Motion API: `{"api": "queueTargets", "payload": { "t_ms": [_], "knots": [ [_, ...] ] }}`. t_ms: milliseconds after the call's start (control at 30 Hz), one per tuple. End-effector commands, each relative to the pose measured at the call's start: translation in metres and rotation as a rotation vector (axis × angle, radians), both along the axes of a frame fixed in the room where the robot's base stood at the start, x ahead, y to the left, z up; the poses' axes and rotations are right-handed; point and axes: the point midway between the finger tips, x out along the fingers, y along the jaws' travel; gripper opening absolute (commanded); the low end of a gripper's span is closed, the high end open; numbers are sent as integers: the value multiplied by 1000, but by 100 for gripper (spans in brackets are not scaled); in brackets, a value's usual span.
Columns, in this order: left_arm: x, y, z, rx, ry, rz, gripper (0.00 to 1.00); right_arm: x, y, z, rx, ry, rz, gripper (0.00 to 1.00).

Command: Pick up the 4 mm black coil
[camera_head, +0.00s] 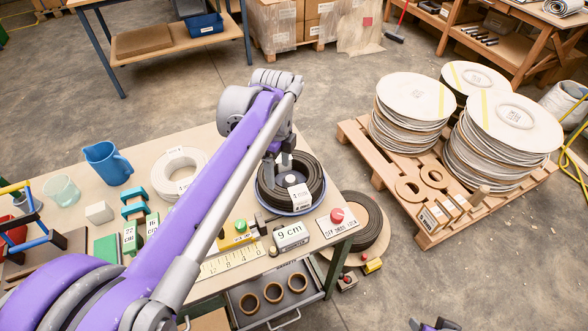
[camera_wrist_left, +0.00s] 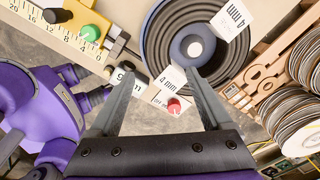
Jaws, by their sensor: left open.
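The black coil (camera_head: 265,195) lies flat on the table near its right end, on a round base with a blue rim. White tags on it read 4 mm in the left wrist view, where the coil (camera_wrist_left: 160,40) fills the top middle. A pale round hub shows in its centre. My left gripper (camera_head: 283,160) is above the coil, pointing down, open and empty. In the left wrist view its two dark fingers (camera_wrist_left: 163,75) are spread apart, with the coil beyond their tips. My arm covers part of the table in the head view.
A white coil (camera_head: 161,176), a blue jug (camera_head: 106,163) and a yellow ruler (camera_head: 232,260) share the table. A pallet (camera_head: 430,238) with stacked discs is at right.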

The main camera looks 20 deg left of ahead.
Motion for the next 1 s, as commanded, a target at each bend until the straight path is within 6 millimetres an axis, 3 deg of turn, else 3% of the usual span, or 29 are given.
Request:
{"api": "queueTargets", "payload": {
  "t_ms": [200, 433, 700, 1000],
  "knots": [
    [-1, 0, -37, 0, 0, -1, 82, -1, 0, -7, 0, 2, 0, 50],
    [0, 0, -55, 0, -1, 0, 82, -1, 0, -9, 0, 3, 0, 50],
    [0, 1, -93, 0, -1, 1, 82, -1, 0, -15, 0, 5, 0, 50],
    [0, 1, -98, 0, -1, 1, 82, -1, 0, -15, 0, 5, 0, 50]
  ]
}}
